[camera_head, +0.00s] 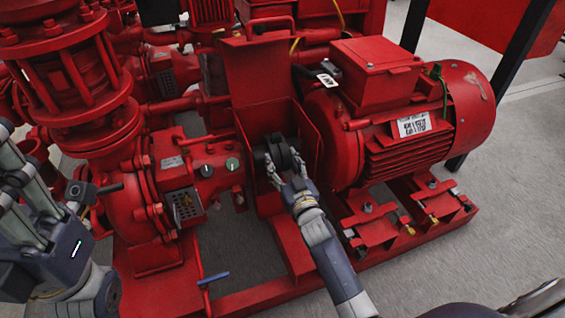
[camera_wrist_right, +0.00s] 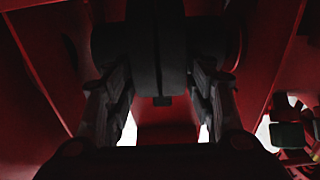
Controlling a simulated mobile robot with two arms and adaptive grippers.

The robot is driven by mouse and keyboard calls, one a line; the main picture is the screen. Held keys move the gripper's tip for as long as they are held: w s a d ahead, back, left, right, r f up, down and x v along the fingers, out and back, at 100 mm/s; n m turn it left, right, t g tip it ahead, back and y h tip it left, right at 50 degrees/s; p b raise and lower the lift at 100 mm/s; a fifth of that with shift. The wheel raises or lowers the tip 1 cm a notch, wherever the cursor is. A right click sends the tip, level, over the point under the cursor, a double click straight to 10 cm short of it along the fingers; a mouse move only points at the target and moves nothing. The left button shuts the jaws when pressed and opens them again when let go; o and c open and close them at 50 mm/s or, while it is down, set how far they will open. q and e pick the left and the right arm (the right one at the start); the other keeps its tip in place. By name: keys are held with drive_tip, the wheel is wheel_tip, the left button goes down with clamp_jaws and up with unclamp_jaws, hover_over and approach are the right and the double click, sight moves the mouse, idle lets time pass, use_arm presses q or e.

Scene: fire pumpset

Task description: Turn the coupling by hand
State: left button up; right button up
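The coupling (camera_head: 278,152) is a dark, round, disc-like part on the shaft between the red pump and the red motor, inside an open red guard (camera_head: 262,122). In the right wrist view the coupling (camera_wrist_right: 157,50) fills the upper middle. My right gripper (camera_head: 283,172) reaches into the guard from the front. Its two fingers stand apart, one on each side of the coupling's edge; dark shading hides whether they touch it. My left gripper (camera_head: 28,190) is at the left edge, away from the coupling; its fingertips are partly cut off.
The red motor (camera_head: 400,120) stands right of the guard, and the red pump casing (camera_head: 140,190) stands left. The guard's side walls are close around my right gripper. A blue-handled valve (camera_head: 214,278) sticks out low in front. The grey floor (camera_head: 440,270) at front right is clear.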

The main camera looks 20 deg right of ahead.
idle(0.3)
drive_tip(key=shift+s+f, duration=0.15)
drive_tip(key=shift+s, duration=0.35)
drive_tip(key=s, duration=1.1)
drive_tip(key=shift+d+f, duration=0.15)
